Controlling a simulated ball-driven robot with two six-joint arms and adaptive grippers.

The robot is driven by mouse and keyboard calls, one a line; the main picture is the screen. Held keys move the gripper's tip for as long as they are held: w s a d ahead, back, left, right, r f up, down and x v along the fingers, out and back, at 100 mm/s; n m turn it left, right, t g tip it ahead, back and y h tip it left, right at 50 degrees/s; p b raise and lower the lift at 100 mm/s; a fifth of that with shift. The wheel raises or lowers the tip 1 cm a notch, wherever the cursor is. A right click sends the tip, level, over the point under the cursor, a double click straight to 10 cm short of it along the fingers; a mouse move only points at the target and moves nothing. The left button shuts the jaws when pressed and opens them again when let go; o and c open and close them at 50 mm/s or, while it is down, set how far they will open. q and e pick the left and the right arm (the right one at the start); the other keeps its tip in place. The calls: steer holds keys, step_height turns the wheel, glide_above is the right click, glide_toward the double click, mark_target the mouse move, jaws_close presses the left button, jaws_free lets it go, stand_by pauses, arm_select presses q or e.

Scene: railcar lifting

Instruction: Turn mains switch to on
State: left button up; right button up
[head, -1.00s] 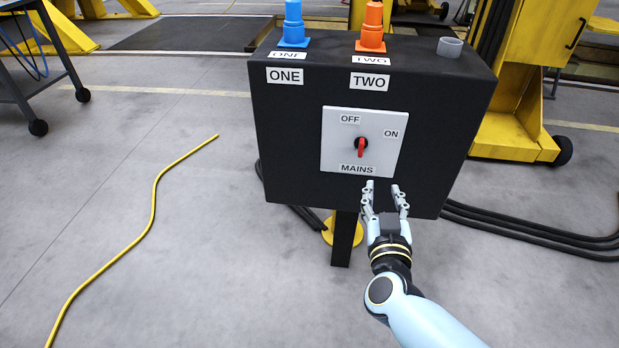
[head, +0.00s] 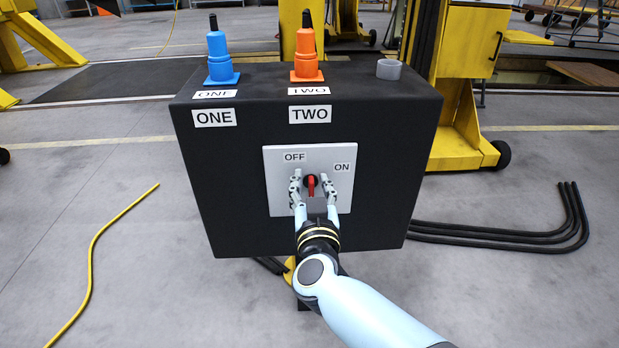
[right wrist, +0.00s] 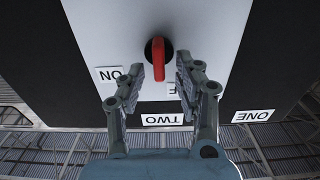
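The mains switch is a red handle (head: 311,187) on a pale plate (head: 278,160) with OFF at top left and ON at top right. The plate is on the front of a black box (head: 390,150). My right gripper (head: 311,184) is open in front of the plate, one finger on each side of the handle. In the right wrist view my right gripper (right wrist: 168,75) shows gaps between the fingers and the handle. The MAINS label is mostly hidden. My left gripper is not in view.
Black cables (head: 500,233) lie on the floor at right, a yellow cable (head: 92,255) at left. Yellow machinery (head: 462,85) stands behind.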

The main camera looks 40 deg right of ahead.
steer(key=shift+w, duration=0.1)
jaws_close()
steer(key=shift+d+m, duration=0.1)
steer(key=shift+m, duration=0.3)
steer(key=m, duration=0.3)
steer(key=m+p, duration=0.1)
steer(key=shift+s+d+f+m, duration=0.1)
steer(key=shift+s+d+m, duration=0.2)
steer(key=shift+m, duration=0.1)
steer(key=m, duration=0.6)
steer(key=shift+s+d+f+b, duration=0.15)
steer(key=shift+d+f+b, duration=0.15)
steer(key=shift+f+b, duration=0.1)
steer(key=shift+m, duration=0.3)
jaws_free()
steer(key=shift+r, duration=5.05)
